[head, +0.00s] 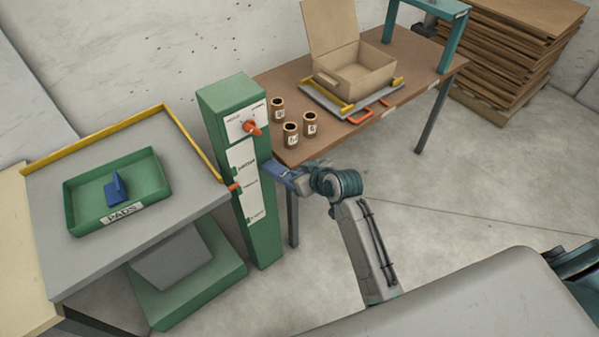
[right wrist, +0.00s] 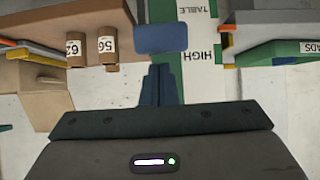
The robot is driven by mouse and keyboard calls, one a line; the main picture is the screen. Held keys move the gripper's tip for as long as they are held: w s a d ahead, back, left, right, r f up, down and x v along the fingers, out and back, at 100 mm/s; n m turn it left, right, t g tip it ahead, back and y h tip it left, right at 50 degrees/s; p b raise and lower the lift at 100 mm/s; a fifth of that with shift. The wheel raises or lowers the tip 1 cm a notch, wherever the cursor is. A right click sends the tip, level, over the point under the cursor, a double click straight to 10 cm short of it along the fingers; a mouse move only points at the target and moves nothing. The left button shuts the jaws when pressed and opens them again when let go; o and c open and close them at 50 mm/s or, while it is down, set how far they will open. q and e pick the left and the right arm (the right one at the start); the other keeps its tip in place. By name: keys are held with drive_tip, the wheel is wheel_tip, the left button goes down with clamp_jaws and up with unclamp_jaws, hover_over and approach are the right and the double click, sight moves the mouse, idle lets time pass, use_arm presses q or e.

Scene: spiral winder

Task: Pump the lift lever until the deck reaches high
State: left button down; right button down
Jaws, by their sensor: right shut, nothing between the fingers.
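The green column (head: 262,235) stands beside the grey deck (head: 75,262), which has a yellow rim. The column's white scale carries several marks; HIGH and TABLE read upside down in the right wrist view. An orange pointer (head: 234,187) at the deck's edge sits near the middle mark, below the top one. A blue pad (right wrist: 160,39), apparently the lift lever's end, is just ahead of my right gripper (right wrist: 162,68). The gripper is shut and empty; I cannot tell whether it touches the pad. It also shows beside the column in the head view (head: 272,168). My left gripper is out of view.
A green PADS tray (head: 160,172) holding a blue piece (head: 116,188) rests on the deck. A brown table (head: 395,60) behind the column holds several labelled jars (head: 310,123) and an open cardboard box (head: 365,75).

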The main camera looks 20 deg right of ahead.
drive_tip(key=shift+s+f, duration=0.15)
drive_tip(key=shift+f, duration=0.2)
drive_tip(key=shift+f, duration=0.1)
